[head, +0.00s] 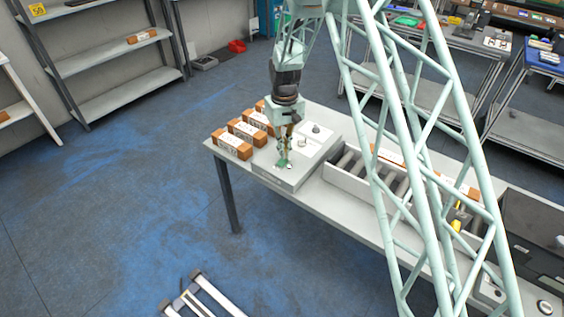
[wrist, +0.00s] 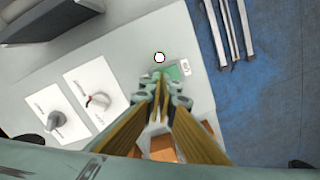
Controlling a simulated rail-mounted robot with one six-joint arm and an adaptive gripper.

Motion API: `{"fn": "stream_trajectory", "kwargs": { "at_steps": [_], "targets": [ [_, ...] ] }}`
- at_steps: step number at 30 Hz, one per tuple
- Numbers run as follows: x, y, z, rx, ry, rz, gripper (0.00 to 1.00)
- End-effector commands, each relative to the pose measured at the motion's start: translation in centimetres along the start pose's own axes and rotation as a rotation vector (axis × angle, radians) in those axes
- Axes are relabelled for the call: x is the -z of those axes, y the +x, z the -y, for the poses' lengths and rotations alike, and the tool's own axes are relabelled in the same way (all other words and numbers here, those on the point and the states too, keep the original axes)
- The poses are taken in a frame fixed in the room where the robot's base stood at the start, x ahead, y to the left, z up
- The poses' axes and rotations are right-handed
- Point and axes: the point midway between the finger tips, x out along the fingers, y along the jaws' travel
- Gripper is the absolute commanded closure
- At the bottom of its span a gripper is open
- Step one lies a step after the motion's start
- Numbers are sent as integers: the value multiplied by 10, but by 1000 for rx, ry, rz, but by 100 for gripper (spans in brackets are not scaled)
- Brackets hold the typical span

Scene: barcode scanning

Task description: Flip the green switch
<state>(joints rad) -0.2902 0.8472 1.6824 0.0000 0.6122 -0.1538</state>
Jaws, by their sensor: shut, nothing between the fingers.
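The green switch (wrist: 173,71) shows at the fingertips in the wrist view, on the light grey top of a control box, partly hidden by the fingers. It is a small green patch in the head view (head: 282,163). Its position, on or off, cannot be told. My gripper (head: 286,158) points down over the box, at the switch. In the wrist view its fingertips (wrist: 167,84) are together with nothing held, overlapping the green part. Whether they touch it is unclear. A round white spot (wrist: 159,57) and a small white label (wrist: 186,68) lie beside the switch.
Two knobs, one grey (wrist: 57,123) and one with a red mark (wrist: 100,102), stand on white plates beside the switch. Orange-and-white boxes (head: 231,146) lie left of the control box (head: 283,181). A roller conveyor (head: 345,160) is at its right. Floor in front is mostly clear.

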Motion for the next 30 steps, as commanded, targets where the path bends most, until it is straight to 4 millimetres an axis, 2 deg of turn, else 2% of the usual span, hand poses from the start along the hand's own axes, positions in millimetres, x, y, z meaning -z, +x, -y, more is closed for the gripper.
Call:
{"fn": "stream_trajectory", "kwargs": {
  "at_steps": [30],
  "targets": [
    [0, 9, 0, 0, 0, 0, 100]
  ]
}}
